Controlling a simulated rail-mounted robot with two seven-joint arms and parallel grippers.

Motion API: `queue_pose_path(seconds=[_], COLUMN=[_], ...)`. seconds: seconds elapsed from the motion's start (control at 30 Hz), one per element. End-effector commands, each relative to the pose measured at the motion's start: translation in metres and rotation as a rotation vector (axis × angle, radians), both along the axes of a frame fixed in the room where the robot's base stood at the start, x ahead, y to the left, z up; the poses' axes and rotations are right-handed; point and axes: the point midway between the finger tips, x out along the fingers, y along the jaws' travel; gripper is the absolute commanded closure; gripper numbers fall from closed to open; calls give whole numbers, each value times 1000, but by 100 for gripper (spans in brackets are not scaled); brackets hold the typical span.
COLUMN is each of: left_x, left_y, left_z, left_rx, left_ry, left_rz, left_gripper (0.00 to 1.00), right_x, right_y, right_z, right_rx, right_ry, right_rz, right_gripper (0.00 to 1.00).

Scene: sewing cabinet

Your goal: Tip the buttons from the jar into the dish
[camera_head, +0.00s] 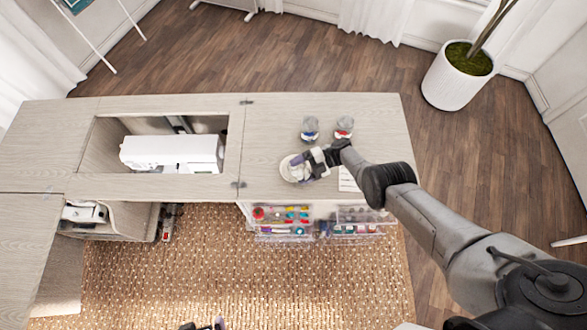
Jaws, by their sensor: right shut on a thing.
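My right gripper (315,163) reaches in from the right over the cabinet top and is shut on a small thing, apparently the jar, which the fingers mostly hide. It is at the right side of a round, pale dish (287,172), overlapping its edge in this view. I cannot make out any buttons or the jar's tilt. A dark piece at the bottom edge, probably the tip of my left gripper (204,326), is cut off by the frame; its fingers are unclear.
Two grey-topped jars, one with blue (311,130) and one with red (344,128), stand behind the gripper. A white sewing machine (172,153) sits in the cabinet opening to the left. Clear drawers (283,216) of coloured supplies hang in front. A white card (347,180) lies right.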

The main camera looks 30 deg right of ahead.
Motion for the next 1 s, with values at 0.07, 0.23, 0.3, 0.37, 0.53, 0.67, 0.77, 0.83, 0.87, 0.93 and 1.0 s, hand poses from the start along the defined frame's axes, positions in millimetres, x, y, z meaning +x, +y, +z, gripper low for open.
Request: queue_pose_path(seconds=[0.07,0.23,0.3,0.37,0.53,0.67,0.77,0.83,0.87,0.93,1.0], left_x=[0,0,0,0,0,0,0,-1,0,0,0], left_y=[0,1,2,2,4,4,4,4,4,3,3], left_z=[-4,-10,-7,-8,-3,12,22,20,16,7,-3], left_rx=[0,4,6,7,13,15,15,14,13,12,9], left_ry=[0,0,1,1,1,1,0,-1,-2,-3,-1], left_rz=[0,-2,-3,-4,-9,-9,-9,-9,-8,-8,-6], left_gripper=[0,0,0,0,0,0,0,0,0,0,0], right_x=[1,1,2,3,4,4,3,1,1,1,1], right_y=[-2,-4,-3,-1,-2,-5,-6,-7,-7,-7,-6], right_z=[-2,-6,-2,-2,4,18,27,23,20,11,2], right_rx=[3,14,18,17,17,14,11,10,10,10,12], right_ry=[5,21,17,15,14,20,23,26,26,26,25], right_rz=[-4,-11,-12,-7,-8,-15,-19,-20,-20,-20,-19], right_gripper=[53,53,53,53,53,53,53,53,53,53,53])
